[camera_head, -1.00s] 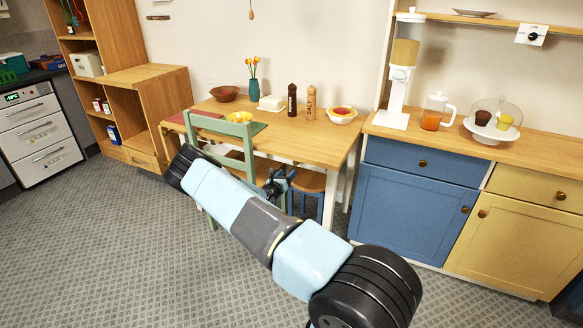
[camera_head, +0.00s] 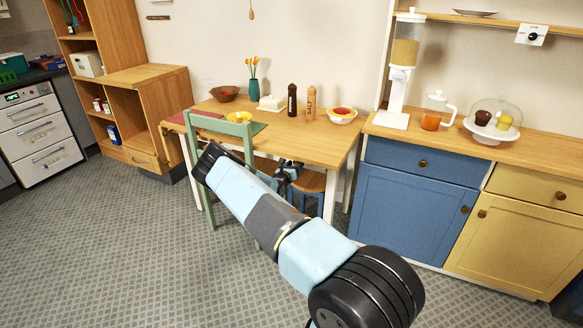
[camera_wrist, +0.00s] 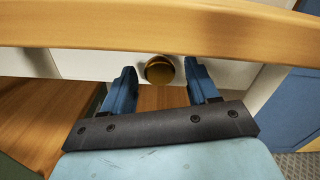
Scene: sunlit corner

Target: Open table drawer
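The wooden table (camera_head: 320,146) stands against the wall, and its top edge (camera_wrist: 160,27) crosses the upper part of the wrist view. Below that edge is the white drawer front (camera_wrist: 100,64) with a round brass knob (camera_wrist: 159,70). My gripper (camera_wrist: 161,76) is open, with one blue finger on each side of the knob. The fingertips are close to the drawer front; I cannot tell whether they touch it or the knob. In the head view my gripper (camera_head: 287,172) is partly hidden by my arm at the table's front, and the knob is not visible there.
A green chair (camera_head: 222,128) stands at the table's front left, beside my arm. A stool (camera_head: 310,182) is under the table. A blue cabinet (camera_head: 412,205) is to the right. Bowls, tulips, a pepper mill and a salt mill stand on the table. The floor in front is clear.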

